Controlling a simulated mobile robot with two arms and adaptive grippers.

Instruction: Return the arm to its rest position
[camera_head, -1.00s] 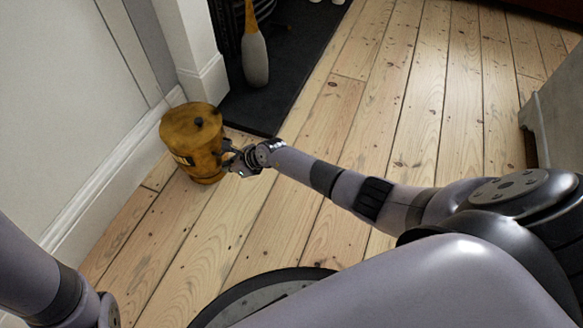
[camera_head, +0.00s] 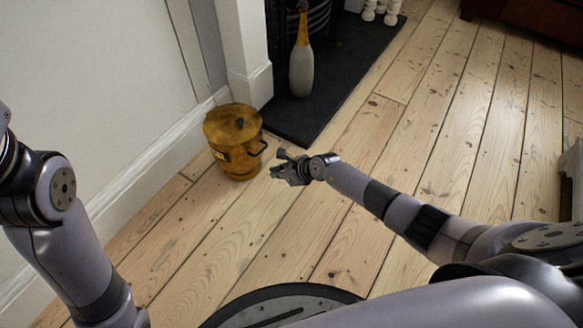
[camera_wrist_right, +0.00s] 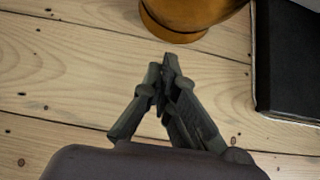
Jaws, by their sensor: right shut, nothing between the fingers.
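My right arm reaches in from the right in the head view. Its gripper (camera_head: 284,168) is in the air over the floorboards, just right of a yellow-brown lidded bucket (camera_head: 238,158) and apart from it. In the right wrist view the two fingers (camera_wrist_right: 168,62) meet at their tips with nothing between them. The base of the bucket (camera_wrist_right: 190,14) shows just beyond them. My left arm is raised at the left edge of the head view. Its gripper is out of the picture.
A white wall with a skirting board (camera_head: 150,178) stands at the left. A dark hearth slab (camera_head: 325,100) lies behind the bucket, with an orange-necked bottle (camera_head: 301,65) on it. A grey piece of furniture (camera_head: 571,175) is at the right edge. The floorboards between are clear.

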